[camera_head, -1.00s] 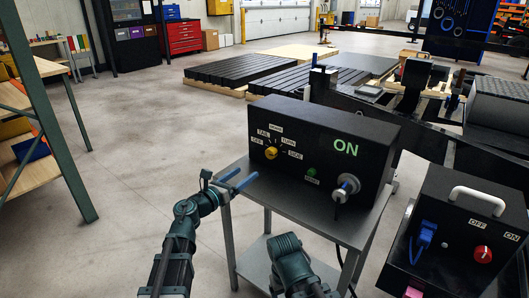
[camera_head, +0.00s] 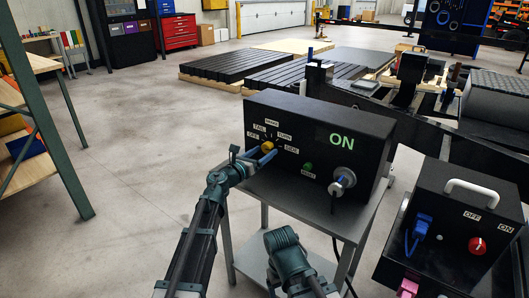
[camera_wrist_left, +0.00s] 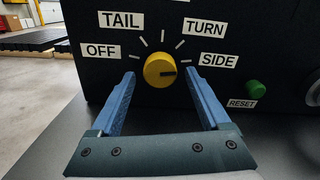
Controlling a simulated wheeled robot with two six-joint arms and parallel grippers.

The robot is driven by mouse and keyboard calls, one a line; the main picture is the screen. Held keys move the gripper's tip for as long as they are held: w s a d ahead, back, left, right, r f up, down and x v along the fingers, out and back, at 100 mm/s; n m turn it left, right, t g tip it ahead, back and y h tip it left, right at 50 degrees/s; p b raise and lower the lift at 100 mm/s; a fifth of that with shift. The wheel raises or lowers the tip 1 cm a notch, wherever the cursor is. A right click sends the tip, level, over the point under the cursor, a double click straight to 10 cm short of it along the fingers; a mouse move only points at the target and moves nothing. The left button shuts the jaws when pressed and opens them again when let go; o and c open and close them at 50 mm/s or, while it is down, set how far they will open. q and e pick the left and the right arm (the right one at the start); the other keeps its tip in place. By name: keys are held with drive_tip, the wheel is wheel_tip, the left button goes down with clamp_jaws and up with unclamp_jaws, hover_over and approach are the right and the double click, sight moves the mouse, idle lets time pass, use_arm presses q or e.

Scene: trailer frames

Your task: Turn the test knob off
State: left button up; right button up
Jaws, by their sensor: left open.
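The yellow test knob (camera_head: 267,145) is on the front of a black box (camera_head: 300,128); it also shows in the left wrist view (camera_wrist_left: 160,70). Labels OFF, TAIL, TURN and SIDE surround it, and the knob's dark mark points right, toward SIDE. My left gripper (camera_head: 262,157) has its blue fingers at the knob; in the left wrist view the open fingers (camera_wrist_left: 162,82) stand on either side of it, with gaps, so they look apart from it. My right arm shows at the bottom centre of the head view, but its fingers cannot be made out.
A green reset button (camera_head: 308,167) and a silver connector (camera_head: 342,181) are right of the knob. The box stands on a grey metal table (camera_head: 280,207). A second black box (camera_head: 455,225) with a red knob (camera_head: 477,245) is at the right. Open floor lies left.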

use_arm(q)
drive_tip(key=shift+w+d, duration=0.3)
drive_tip(key=shift+w, duration=0.1)
clamp_jaws()
